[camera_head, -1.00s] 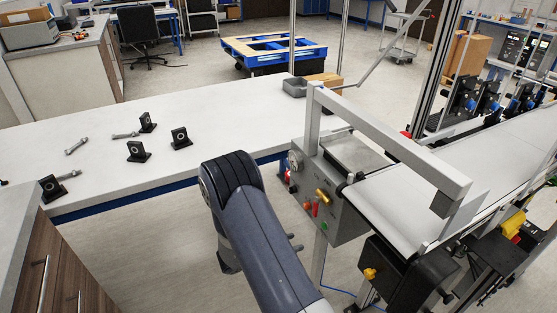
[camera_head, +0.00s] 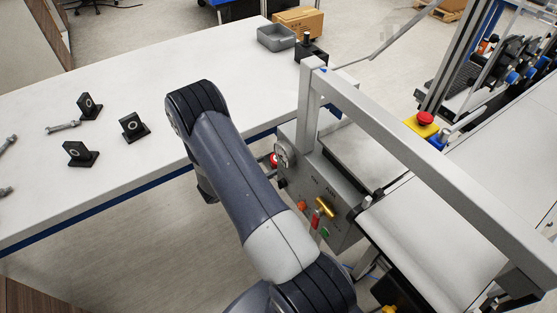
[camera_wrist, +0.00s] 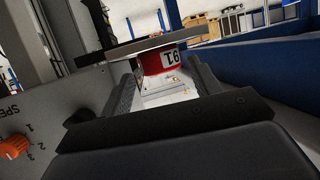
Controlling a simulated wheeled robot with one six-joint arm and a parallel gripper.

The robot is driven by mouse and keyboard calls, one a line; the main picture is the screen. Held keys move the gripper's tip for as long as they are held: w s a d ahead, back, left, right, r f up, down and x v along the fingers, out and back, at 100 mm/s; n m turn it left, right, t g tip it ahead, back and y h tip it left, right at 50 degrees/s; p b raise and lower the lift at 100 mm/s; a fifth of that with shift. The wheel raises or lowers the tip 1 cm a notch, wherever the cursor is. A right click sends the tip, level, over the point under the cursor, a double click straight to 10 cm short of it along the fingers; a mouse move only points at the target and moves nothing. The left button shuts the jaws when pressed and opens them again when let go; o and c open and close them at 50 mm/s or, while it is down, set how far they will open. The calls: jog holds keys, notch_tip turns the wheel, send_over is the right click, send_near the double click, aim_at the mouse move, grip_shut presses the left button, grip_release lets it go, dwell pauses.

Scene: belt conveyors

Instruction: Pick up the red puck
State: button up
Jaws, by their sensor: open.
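The red puck (camera_wrist: 160,61) shows in the wrist view, with a white label bearing black digits. It lies just ahead of and between the two fingertips of my gripper (camera_wrist: 163,72). The fingers are apart, one to each side of it, and I cannot tell whether either touches it.
The conveyor (camera_head: 430,235) has a grey frame over it and a control box with knobs (camera_head: 320,208). An orange speed knob (camera_wrist: 14,146) is close at left in the wrist view. The white table (camera_head: 120,90) holds black blocks (camera_head: 133,126), bolts and a grey bin (camera_head: 276,37).

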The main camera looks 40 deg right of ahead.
aim_at(273, 163)
jog(key=x, duration=0.2)
jog(key=p+x, duration=0.1)
jog(key=x, duration=0.1)
jog(key=shift+s+d+r, duration=0.1)
jog(key=shift+d+r, duration=0.25)
jog(key=shift+d, duration=0.05)
jog(key=shift+d+f, duration=0.2)
jog(key=shift+d, duration=0.1)
jog(key=c, duration=0.6)
jog(key=shift+c, duration=0.2)
jog(key=shift+r, duration=0.1)
notch_tip(273, 163, up, 28)
jog(key=shift+f+p, duration=0.1)
jog(key=shift+p, duration=0.3)
